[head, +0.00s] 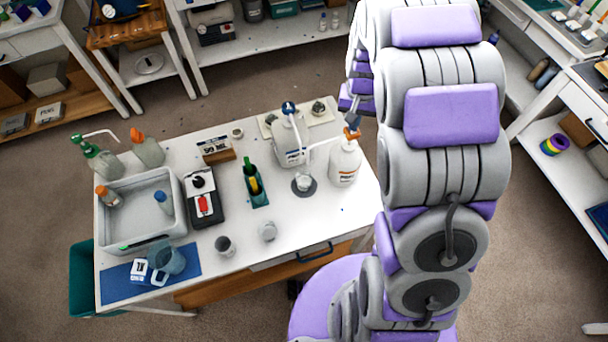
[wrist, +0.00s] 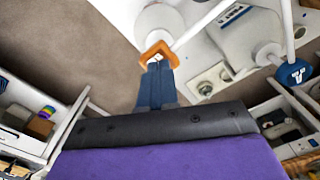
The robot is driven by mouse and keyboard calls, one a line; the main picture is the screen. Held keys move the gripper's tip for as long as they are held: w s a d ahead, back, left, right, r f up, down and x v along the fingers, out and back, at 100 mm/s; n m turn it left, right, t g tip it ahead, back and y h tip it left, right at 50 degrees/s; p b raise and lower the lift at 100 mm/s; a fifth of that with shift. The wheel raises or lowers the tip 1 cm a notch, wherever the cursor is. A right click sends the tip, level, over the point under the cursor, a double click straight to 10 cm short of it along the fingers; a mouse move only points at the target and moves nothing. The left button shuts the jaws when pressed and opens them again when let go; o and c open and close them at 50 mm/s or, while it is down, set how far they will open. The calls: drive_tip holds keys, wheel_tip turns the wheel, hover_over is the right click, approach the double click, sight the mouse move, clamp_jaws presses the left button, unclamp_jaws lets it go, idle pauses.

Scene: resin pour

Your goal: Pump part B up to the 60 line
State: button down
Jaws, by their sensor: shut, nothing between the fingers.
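Two white pump bottles stand side by side on the white table. One has an orange pump head (head: 351,133) on its bottle (head: 344,165); the other bottle (head: 290,148) has a blue pump head (head: 288,108). I cannot read which is part B. A small clear cup (head: 303,182) sits on a dark round pad under the spouts; its lines and fill level are too small to tell. My gripper (head: 353,121) is shut and empty at the orange head. In the wrist view its blue fingertips (wrist: 157,68) overlap the orange head (wrist: 158,52); whether they touch is unclear.
A grey tub (head: 140,212) with small bottles stands at the table's left. A black scale-like device (head: 204,205), a green holder (head: 257,187) and two small cups (head: 224,245) (head: 268,231) stand nearby. A blue mat (head: 118,282) lies front left. Clear tabletop remains at the front right.

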drive_tip(key=shift+f, duration=0.75)
idle(0.3)
drive_tip(key=shift+r, duration=0.7)
drive_tip(key=shift+r+p, duration=1.15)
drive_tip(key=shift+r, duration=1.9)
drive_tip(key=shift+s, duration=0.1)
drive_tip(key=s+a+r+n+g+b, duration=0.1)
drive_tip(key=s+b, duration=0.2)
drive_tip(key=s, duration=1.4)
drive_tip(key=s+a+r+n+b, duration=0.2)
drive_tip(key=s+b, duration=0.2)
drive_tip(key=s, duration=1.2)
drive_tip(key=shift+s+g, duration=0.35)
drive_tip(key=shift+g, duration=0.05)
